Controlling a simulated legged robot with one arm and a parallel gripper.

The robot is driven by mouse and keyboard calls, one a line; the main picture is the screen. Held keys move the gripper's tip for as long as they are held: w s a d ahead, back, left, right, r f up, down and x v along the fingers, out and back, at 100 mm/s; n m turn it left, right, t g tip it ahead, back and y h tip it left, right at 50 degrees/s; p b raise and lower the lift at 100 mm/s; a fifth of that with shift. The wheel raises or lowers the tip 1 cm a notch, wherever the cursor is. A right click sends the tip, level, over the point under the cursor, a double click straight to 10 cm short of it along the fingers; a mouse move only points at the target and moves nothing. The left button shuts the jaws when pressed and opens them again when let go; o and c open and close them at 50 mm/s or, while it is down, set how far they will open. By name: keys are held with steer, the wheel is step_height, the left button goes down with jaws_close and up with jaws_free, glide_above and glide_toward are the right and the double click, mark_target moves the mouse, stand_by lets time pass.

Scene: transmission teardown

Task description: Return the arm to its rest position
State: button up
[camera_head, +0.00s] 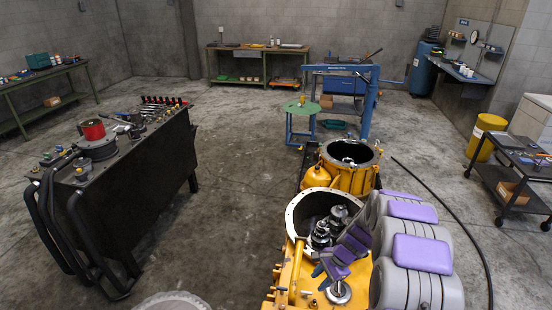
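My arm (422,253), grey with purple pads, reaches in from the lower right of the head view. It stands over the yellow transmission housing (285,288). My gripper (326,268) is low, at the right side of the housing's open round bell. It is small in the picture and partly mixed with dark metal gears (322,235) inside the bell, so its opening and any contact are unclear. A second yellow housing part (352,178) with a round opening stands just behind.
A blue press frame (368,105) and a green round stool (301,108) are behind. A black cart (515,180) and a yellow barrel (484,137) are at right. The middle floor is clear.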

steer(key=s+a+r+n+g+h, duration=0.15)
steer(key=s+r+n, duration=0.25)
steer(key=s+r, duration=0.5)
steer(key=s+a+r+n+h, duration=0.15)
steer(key=s+r+n, duration=0.25)
steer(key=s+r, duration=0.6)
steer(key=s+d+r+n+h, duration=0.1)
steer(key=s+r, duration=0.3)
steer(key=s, duration=0.5)
steer(key=s+d+r+n, duration=0.1)
steer(key=s+r+n, duration=0.3)
steer(key=s, duration=0.6)
steer(key=shift+s+d+h, duration=0.2)
steer(key=shift+s+h, duration=0.05)
steer(key=shift+h, duration=0.15)
